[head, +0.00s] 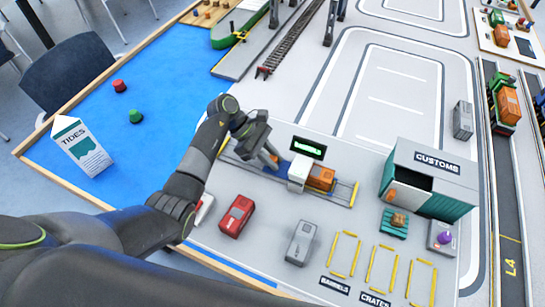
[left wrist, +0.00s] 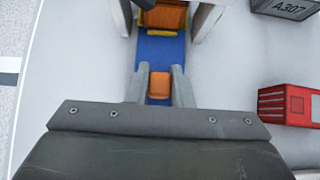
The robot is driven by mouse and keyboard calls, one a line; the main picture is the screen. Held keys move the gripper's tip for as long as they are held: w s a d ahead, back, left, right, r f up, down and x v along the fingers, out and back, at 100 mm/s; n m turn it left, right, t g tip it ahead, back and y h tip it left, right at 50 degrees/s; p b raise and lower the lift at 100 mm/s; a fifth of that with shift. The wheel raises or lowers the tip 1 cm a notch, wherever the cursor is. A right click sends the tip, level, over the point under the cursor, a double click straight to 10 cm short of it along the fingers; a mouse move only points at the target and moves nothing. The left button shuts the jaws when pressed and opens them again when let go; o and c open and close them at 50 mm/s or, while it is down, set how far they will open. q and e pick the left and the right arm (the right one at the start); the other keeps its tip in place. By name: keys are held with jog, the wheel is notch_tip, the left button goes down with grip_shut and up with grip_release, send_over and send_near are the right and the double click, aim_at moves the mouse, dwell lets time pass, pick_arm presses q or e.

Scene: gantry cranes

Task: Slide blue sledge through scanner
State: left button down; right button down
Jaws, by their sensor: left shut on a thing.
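The blue sledge (left wrist: 160,48) lies on a track with yellow rails (head: 343,198) and runs under the white scanner arch (head: 299,172). An orange container (head: 321,178) rides on the sledge and shows on the right side of the arch in the head view; its near end (left wrist: 165,17) shows between the arch legs in the left wrist view. My left gripper (head: 270,163) is low over the track, left of the arch. Its fingers (left wrist: 160,82) are shut on the sledge's small orange handle (left wrist: 160,86). My right gripper is out of view.
A lit green display (head: 308,147) stands behind the track. A red container (head: 236,216) and a grey container (head: 301,243) stand in front. The customs shed (head: 431,180) stands to the right, past the track's end. A milk-style carton (head: 80,146) stands on the blue area.

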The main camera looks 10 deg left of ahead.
aim_at(288, 164)
pick_arm(q)
jog(key=d, duration=0.2)
jog(key=s+d+b, duration=0.1)
jog(key=d, duration=0.1)
jog(key=shift+d+f+b, duration=0.1)
jog(key=shift+d+b, duration=0.1)
jog(key=shift+b, duration=0.1)
jog(key=shift+d, duration=0.1)
jog(key=c, duration=1.3)
grip_release()
jog(key=shift+d, duration=0.1)
